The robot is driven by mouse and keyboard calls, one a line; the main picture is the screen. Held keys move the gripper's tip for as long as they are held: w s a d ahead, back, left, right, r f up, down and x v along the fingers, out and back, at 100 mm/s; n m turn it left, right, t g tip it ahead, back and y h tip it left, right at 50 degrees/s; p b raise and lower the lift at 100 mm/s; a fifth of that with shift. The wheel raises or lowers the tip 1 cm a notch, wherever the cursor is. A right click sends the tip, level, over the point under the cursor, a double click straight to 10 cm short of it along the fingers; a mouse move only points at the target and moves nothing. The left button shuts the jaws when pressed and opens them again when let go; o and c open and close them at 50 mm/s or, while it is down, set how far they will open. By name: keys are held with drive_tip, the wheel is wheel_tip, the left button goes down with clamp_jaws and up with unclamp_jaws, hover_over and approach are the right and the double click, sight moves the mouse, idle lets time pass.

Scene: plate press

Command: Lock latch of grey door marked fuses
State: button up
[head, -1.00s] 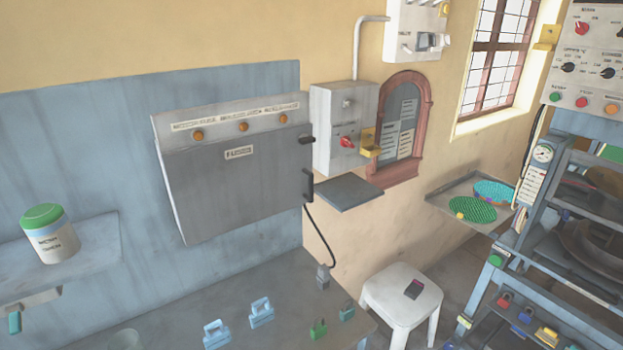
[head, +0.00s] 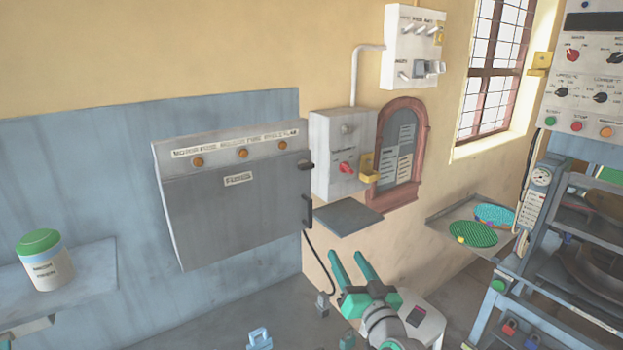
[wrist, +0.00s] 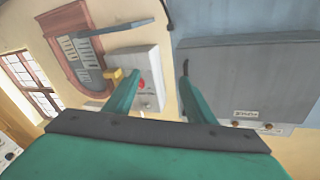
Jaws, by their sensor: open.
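The grey door (head: 235,215) with the fuses label is on the wall cabinet and looks closed. A dark latch (head: 305,165) is at the upper right of the door, with a dark handle (head: 308,212) below it on the right edge. I cannot tell the latch's exact position. In the wrist view the door (wrist: 250,80) appears upside down at the right. My gripper (head: 347,252) is open and empty, lower right of the door and apart from it. Its green fingers also show in the wrist view (wrist: 161,78), pointing toward the wall between the door and the switch box.
A grey switch box (head: 335,160) with a red knob and yellow bracket is right of the cabinet. A small grey shelf (head: 345,217) juts out below it, near my fingers. A bench (head: 240,310) with padlocks and a white stool (head: 428,318) are below. A jar (head: 45,262) stands at left.

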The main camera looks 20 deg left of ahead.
wheel_tip(320, 180, up, 11)
drive_tip(key=w+a+n+g+y, duration=0.2)
drive_tip(key=n, duration=0.2)
drive_tip(key=n+g+y, duration=0.2)
drive_tip(key=n+g, duration=0.1)
approach(309, 167)
drive_tip(key=x, duration=0.9)
drive_tip(key=shift+r, duration=0.15)
drive_tip(key=shift+s, duration=0.1)
drive_tip(key=c, duration=1)
